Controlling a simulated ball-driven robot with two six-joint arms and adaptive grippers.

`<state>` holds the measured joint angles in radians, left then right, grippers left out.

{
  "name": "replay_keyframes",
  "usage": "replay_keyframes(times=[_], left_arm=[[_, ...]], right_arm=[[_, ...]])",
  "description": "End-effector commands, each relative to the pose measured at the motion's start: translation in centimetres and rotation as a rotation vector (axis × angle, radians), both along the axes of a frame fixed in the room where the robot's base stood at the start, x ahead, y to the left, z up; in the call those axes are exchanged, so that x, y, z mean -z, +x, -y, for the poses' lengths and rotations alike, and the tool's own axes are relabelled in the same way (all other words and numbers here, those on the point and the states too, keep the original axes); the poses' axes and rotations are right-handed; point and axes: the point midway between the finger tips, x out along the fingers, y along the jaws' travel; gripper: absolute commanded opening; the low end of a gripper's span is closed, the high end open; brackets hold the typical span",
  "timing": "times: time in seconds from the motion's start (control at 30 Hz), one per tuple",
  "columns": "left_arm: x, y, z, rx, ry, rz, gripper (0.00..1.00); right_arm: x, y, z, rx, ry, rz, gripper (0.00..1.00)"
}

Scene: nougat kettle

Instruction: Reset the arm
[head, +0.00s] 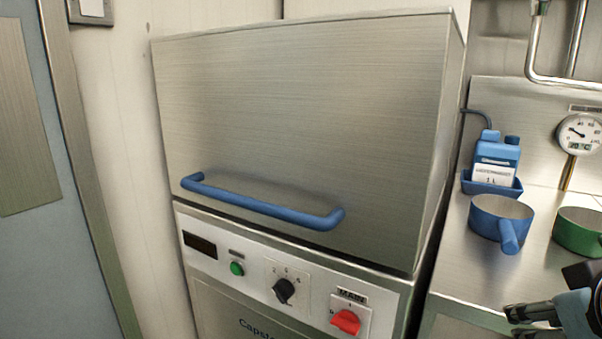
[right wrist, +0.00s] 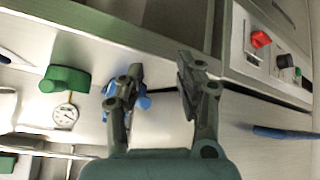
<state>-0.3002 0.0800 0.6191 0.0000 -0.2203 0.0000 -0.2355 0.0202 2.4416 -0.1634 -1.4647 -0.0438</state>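My right gripper (head: 518,323) is at the lower right edge of the head view, above the steel counter and in front of the blue and green pans. In the right wrist view its two fingers (right wrist: 160,68) stand apart with nothing between them, so it is open and empty. My left gripper is in neither view. The steel machine's hood (head: 310,120) is down on its body, with a blue bar handle (head: 262,207) across its lower front. The handle also shows in the right wrist view (right wrist: 285,133).
The machine's panel has a red main switch (head: 346,321), a black dial (head: 284,290) and a green button (head: 237,268). On the counter (head: 470,275) stand a blue pan (head: 490,222), a green pan (head: 578,235) and a blue bottle (head: 497,153) in a tray. A round gauge (head: 579,134) is behind.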

Motion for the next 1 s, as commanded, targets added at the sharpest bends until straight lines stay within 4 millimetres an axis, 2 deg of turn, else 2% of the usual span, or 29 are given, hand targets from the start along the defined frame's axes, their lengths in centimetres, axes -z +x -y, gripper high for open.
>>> replay_keyframes(times=[0.03, 0.1, 0.3, 0.4, 0.53, 0.67, 0.77, 0.87, 1.0], left_arm=[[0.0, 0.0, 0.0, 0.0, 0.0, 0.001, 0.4], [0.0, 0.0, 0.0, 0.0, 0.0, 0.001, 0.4], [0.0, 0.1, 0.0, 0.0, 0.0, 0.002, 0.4], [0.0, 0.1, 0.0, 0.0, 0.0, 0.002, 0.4], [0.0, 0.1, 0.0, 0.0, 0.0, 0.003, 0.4], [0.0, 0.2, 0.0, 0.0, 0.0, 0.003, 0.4], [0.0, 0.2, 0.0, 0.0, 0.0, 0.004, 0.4], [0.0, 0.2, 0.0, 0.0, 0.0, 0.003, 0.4], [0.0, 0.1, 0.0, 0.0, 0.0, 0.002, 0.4]], right_arm=[[2.1, -2.4, -0.1, -0.012, 0.008, -0.071, 0.36], [4.2, -5.2, -0.3, -0.024, 0.026, -0.155, 0.36], [8.5, -12.9, -0.8, -0.055, 0.064, -0.361, 0.36], [10.3, -15.8, -0.9, -0.064, 0.081, -0.444, 0.36], [15.2, -14.4, -0.5, -0.054, 0.084, -0.453, 0.36], [20.4, -14.1, 0.0, -0.046, 0.085, -0.473, 0.36], [25.2, -14.5, 0.5, -0.04, 0.087, -0.492, 0.36], [30.7, -15.7, 1.0, -0.032, 0.091, -0.515, 0.36], [39.2, -19.6, 1.8, -0.02, 0.096, -0.554, 0.36]])
